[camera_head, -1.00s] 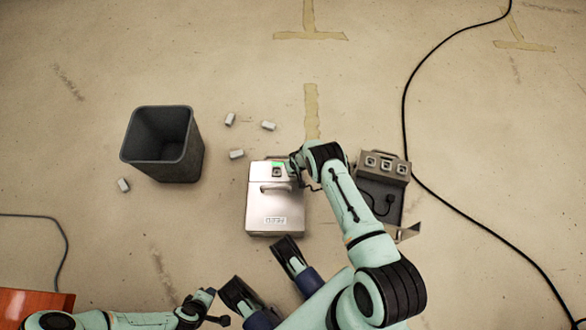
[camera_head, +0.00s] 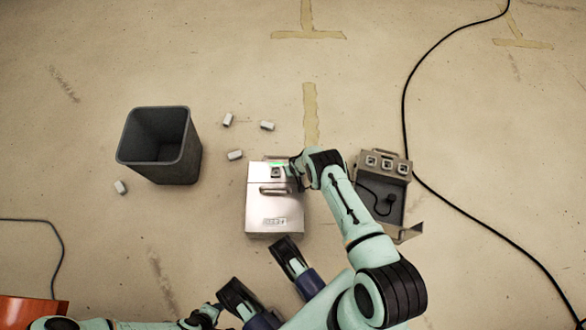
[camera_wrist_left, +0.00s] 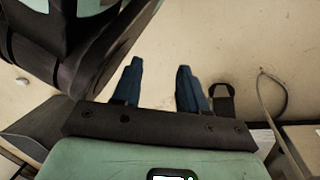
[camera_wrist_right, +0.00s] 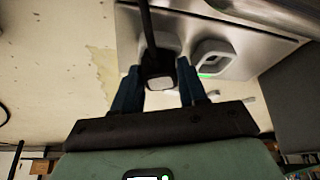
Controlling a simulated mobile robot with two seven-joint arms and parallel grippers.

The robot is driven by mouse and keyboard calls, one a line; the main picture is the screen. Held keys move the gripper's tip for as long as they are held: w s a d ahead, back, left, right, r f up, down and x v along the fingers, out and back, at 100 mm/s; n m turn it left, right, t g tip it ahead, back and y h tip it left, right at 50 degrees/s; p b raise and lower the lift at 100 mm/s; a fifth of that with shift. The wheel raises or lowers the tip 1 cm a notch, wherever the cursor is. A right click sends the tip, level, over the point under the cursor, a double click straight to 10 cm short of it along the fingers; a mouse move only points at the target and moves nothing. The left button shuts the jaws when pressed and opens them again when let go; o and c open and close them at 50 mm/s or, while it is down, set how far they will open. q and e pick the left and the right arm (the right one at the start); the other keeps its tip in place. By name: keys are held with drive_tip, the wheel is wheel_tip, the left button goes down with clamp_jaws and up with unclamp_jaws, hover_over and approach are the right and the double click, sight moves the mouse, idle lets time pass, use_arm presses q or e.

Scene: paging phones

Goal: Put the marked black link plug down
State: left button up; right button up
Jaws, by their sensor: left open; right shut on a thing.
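My right gripper (camera_wrist_right: 158,78) is shut on a black link plug (camera_wrist_right: 155,62), whose end shows a pale grey patch. A black cable runs from the plug to the top of the right wrist view. Behind it is the silver box (camera_head: 275,208), with a pale raised fitting partly hidden by the plug; I cannot tell whether they touch. In the head view my right gripper (camera_head: 297,167) is at the box's upper right corner, its fingers mostly hidden. My left gripper (camera_wrist_left: 158,85) is open and empty, low at the left front of the head view (camera_head: 207,311).
An open grey case (camera_head: 383,165) with three sockets stands right of the box; a black plug (camera_head: 388,203) and thin cable lie in it. A dark bin (camera_head: 187,160) and several white pieces (camera_head: 235,155) are left. A long black cable (camera_head: 455,208) crosses the floor at right.

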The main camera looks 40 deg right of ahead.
drive_tip(key=o, duration=1.1)
drive_tip(key=shift+o, duration=0.2)
